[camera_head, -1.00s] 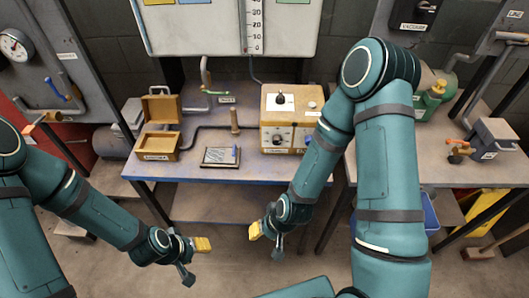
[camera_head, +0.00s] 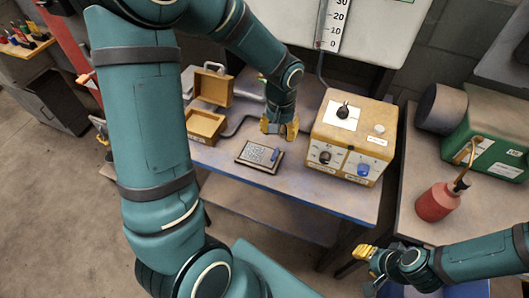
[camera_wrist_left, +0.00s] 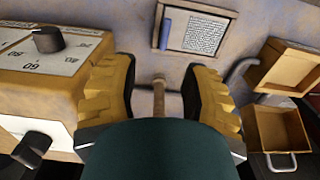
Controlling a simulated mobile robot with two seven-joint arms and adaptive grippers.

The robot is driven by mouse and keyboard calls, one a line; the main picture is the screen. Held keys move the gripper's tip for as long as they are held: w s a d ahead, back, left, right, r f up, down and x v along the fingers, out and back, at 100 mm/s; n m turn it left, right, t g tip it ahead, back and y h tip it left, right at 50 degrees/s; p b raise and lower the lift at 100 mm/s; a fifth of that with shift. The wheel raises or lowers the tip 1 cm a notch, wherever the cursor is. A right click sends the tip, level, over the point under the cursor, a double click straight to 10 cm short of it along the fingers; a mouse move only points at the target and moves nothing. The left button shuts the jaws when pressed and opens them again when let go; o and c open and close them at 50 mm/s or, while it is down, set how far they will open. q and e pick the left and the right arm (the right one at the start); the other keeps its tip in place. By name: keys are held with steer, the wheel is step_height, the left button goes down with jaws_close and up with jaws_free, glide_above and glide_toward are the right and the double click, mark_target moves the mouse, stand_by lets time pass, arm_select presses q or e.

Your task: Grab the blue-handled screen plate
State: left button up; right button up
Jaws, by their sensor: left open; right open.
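The screen plate (camera_head: 258,156) lies flat near the front edge of the blue-topped bench. Its meshed panel sits in a dark frame, with the blue handle (camera_head: 275,155) on its right side. In the left wrist view the plate (camera_wrist_left: 204,32) is at the top, its blue handle (camera_wrist_left: 165,30) on its left side. My left gripper (camera_head: 279,128) is open, fingers downward, above the bench just behind the plate. A wooden peg (camera_wrist_left: 158,94) shows between its fingers in the wrist view; I cannot tell whether they touch it. My right gripper (camera_head: 365,254) is open and empty beyond the bench's front right.
An open wooden box (camera_head: 205,124) stands left of the plate, and a yellow control box (camera_head: 352,136) with knobs stands to the right. A red bottle (camera_head: 436,202) is on the right-hand bench. The bench front around the plate is clear.

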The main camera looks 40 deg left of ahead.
mark_target(275, 153)
arm_select(q)
step_height(275, 153, down, 7)
steer(key=shift+s+b, duration=0.15)
steer(key=shift+b, duration=0.45)
steer(key=f, duration=0.1)
steer(key=f+b, duration=0.1)
steer(key=f, duration=0.3)
steer(key=shift+a+f, duration=0.1)
steer(key=shift+a, duration=0.3)
jaws_close()
